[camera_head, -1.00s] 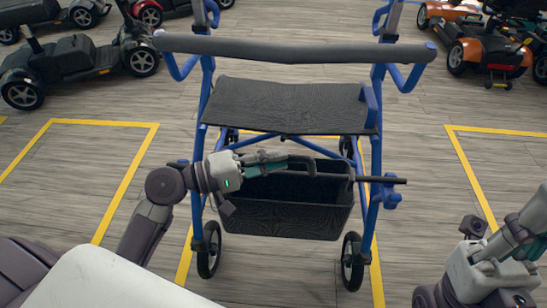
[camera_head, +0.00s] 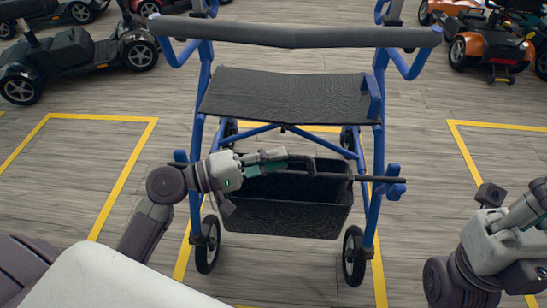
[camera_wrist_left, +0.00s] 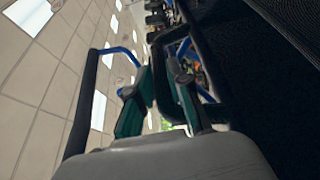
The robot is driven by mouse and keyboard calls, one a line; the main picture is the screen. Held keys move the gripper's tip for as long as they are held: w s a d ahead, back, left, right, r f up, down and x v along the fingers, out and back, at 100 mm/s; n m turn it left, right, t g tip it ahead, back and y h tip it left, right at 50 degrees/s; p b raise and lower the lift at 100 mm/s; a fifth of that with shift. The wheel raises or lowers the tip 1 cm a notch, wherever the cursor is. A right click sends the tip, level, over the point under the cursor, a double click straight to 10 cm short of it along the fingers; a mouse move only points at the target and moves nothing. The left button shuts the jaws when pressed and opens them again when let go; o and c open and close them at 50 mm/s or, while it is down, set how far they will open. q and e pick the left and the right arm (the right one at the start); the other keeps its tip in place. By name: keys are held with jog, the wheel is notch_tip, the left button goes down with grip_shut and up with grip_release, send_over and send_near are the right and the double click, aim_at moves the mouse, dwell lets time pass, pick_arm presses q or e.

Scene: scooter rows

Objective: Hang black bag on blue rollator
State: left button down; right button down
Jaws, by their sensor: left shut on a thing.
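The blue rollator (camera_head: 373,150) stands in front of me, with a grey top bar and a black seat. The black bag (camera_head: 285,218) is open-topped and sits upright low between its front legs, below the seat. My left gripper (camera_head: 285,158) reaches in from the left and is shut on the bag's dark handle at the bag's top edge. In the left wrist view a black loop (camera_wrist_left: 200,95) shows by the fingers (camera_wrist_left: 160,95). A thin dark rod crosses at handle height; I cannot tell whether the bag hangs on it. My right gripper (camera_head: 530,205) is at the right edge, apart from the rollator, its fingers unclear.
Yellow lines (camera_head: 125,180) mark bays on the grey plank floor. A dark scooter (camera_head: 75,55) stands at the back left and an orange scooter (camera_head: 495,45) at the back right.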

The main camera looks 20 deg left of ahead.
pick_arm(q)
jog(key=c, duration=1)
grip_release()
jog(key=v, duration=1.2)
jog(key=shift+a, duration=0.1)
